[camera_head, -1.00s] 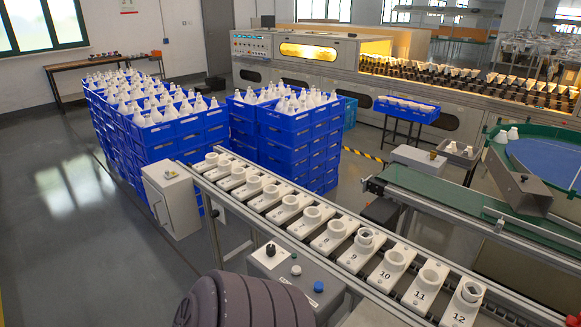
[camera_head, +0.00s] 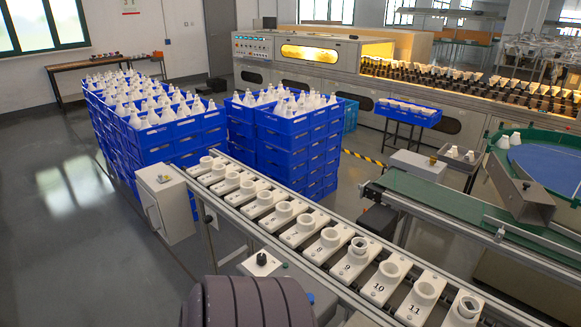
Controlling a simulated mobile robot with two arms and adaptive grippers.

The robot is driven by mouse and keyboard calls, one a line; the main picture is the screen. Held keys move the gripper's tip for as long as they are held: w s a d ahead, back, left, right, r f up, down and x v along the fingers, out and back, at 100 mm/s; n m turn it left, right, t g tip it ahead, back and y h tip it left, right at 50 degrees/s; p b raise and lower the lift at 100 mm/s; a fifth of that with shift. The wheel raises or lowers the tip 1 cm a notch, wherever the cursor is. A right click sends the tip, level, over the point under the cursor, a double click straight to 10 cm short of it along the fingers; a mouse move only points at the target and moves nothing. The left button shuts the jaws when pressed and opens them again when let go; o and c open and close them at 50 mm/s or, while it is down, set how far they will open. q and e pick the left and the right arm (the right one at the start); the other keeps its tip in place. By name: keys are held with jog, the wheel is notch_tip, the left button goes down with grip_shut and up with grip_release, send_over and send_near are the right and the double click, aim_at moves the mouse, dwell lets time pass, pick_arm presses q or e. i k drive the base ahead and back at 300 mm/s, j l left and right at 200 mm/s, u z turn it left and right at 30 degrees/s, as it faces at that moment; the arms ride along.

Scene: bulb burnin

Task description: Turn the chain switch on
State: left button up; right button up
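A grey control box (camera_head: 246,269) stands in front of the chain conveyor at the bottom centre. A black rotary knob (camera_head: 262,258) sits on a white plate on its top; I cannot tell which way it is set. A small green button (camera_head: 285,265) is beside it, and a blue button (camera_head: 310,298) is partly hidden. My dark ribbed arm part covers much of the box's front. The chain conveyor (camera_head: 318,262) carries white numbered holders with round sockets, 7 to 11 readable. Neither gripper is in view.
A grey cabinet (camera_head: 163,214) stands at the conveyor's left end. Stacks of blue crates (camera_head: 280,135) with white bulbs stand behind it. A green belt conveyor (camera_head: 440,200) and a round blue table (camera_head: 556,165) are at the right. The floor at the left is clear.

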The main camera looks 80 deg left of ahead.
aim_at(261, 260)
jog(key=i+j+u, duration=0.1)
jog(key=u, duration=0.3)
jog(key=i+u, duration=0.1)
jog(key=u, duration=0.35)
jog(key=i+u, duration=0.1)
jog(key=u, duration=0.3)
